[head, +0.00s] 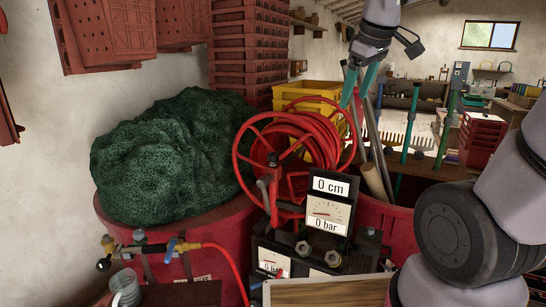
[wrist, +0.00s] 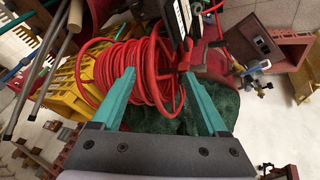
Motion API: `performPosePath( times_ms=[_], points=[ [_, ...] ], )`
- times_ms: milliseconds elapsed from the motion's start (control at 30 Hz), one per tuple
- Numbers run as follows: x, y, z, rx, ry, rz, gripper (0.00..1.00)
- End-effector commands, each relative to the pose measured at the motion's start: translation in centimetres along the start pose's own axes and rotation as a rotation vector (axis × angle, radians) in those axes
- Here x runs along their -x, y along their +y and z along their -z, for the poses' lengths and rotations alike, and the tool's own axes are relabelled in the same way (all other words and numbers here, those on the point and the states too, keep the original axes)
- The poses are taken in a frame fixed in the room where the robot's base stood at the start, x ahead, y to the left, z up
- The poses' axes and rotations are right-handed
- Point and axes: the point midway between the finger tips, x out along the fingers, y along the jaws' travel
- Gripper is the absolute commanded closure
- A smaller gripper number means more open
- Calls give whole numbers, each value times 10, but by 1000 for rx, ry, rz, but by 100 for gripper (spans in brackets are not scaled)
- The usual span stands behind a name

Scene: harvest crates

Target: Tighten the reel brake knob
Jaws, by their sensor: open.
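The red hose reel (head: 240,150) stands in the middle of the head view, wound with red hose (head: 315,135). A red upright bracket (head: 273,190) with a small dark piece on top stands at its front; I cannot tell whether this is the brake knob. My gripper (head: 356,95) is open and empty, its teal fingers pointing down, up and right of the reel in the picture. In the wrist view the reel's hose (wrist: 140,75) lies between and beyond the open fingers (wrist: 159,73). No knob is clearly visible there.
A gauge box (head: 326,211) reading 0 cm and 0 bar stands before the reel. A green net heap (head: 170,155) fills a red tub (head: 215,225) at left. Yellow crates (head: 300,90) stand behind. Poles (head: 375,140) stand upright at right, close to my gripper.

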Motion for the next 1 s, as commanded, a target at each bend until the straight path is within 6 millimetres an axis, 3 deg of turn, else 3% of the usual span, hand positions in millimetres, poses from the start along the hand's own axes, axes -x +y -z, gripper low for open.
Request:
performPosePath(
  times_ms=[167, 300, 500, 700, 867, 1000],
  points=[
    [-54, -14, 59, 753, -98, 17, 24],
    [-101, -38, 104, 1344, -138, 54, 24],
    [-158, -81, 149, 2000, -147, 112, 24],
    [-182, -102, 165, 2273, -138, 134, 24],
    [-197, -102, 164, 2295, -139, 137, 24],
    [-222, -101, 159, 2293, -139, 140, 24]
  ],
)
